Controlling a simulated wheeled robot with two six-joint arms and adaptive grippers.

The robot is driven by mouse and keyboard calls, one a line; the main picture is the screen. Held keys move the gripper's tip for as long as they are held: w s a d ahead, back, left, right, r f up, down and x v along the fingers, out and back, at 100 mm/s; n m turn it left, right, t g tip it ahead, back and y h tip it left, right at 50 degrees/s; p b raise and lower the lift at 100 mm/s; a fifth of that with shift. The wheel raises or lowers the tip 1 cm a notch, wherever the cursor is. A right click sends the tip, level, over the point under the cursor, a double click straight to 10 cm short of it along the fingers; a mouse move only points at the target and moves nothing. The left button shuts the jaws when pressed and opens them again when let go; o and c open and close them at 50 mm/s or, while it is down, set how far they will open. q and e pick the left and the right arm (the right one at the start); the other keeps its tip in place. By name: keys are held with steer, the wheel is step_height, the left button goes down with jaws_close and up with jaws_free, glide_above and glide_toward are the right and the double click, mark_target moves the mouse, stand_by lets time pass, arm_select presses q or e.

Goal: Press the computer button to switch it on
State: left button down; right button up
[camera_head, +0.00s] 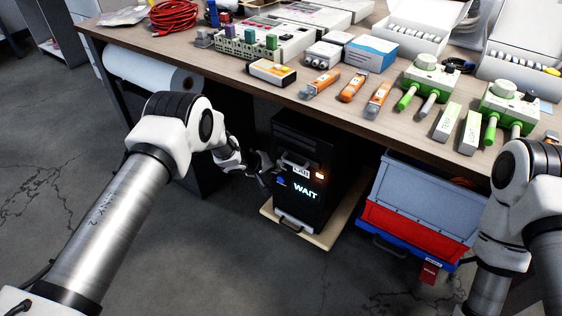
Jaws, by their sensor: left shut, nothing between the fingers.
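The computer (312,165) is a black tower under the workbench, standing on a pale wooden base board (325,240). Its front shows a glowing "WAIT" text, a small blue mark and a small lit orange spot (320,175). A small white label is beside the orange spot. My left gripper (268,178) is shut and empty, close to the left side of the computer's front. I cannot tell whether it touches the front. Which part is the button is too small to tell. My right arm shows at the right edge; its gripper is out of view.
The workbench (205,62) overhangs the computer and holds orange devices, green sensors and boxes. A white roll (150,72) hangs under its left part. Stacked blue and red crates (415,205) stand right of the computer. Open floor (210,260) lies in front.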

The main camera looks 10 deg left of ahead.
arm_select(q)
steer(key=shift+s, duration=0.1)
steer(key=s+p, duration=0.1)
steer(key=s+a+p, duration=0.1)
steer(key=s, duration=0.1)
steer(key=s+a+p, duration=0.1)
steer(key=s+p, duration=0.1)
steer(key=shift+s, duration=0.25)
stand_by(0.8)
